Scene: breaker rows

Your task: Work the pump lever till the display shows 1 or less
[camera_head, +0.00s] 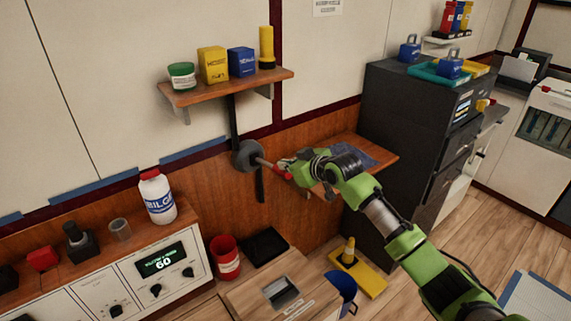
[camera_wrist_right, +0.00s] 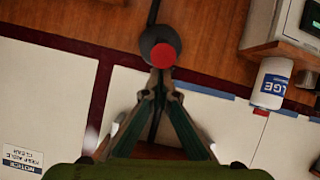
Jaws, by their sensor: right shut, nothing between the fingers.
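The pump lever (camera_head: 264,163) sticks out from a dark round hub (camera_head: 245,155) on the wood-panelled wall and ends in a red grip (camera_head: 281,172). In the right wrist view the red grip's end (camera_wrist_right: 163,56) faces the camera, just past the fingertips. My right gripper (camera_head: 290,170) is at the grip end; its fingers (camera_wrist_right: 160,82) are shut with nothing between them. I cannot tell whether they touch the grip. The display (camera_head: 162,260) on the white panel at lower left reads 60. My left gripper is in neither view.
A shelf (camera_head: 225,88) with a green jar, boxes and a yellow cylinder hangs above the lever. A white bottle (camera_head: 157,196) stands on the panel top. A small wooden ledge (camera_head: 383,157) and a dark cabinet (camera_head: 400,120) stand to the right. A red bucket (camera_head: 225,257) is below.

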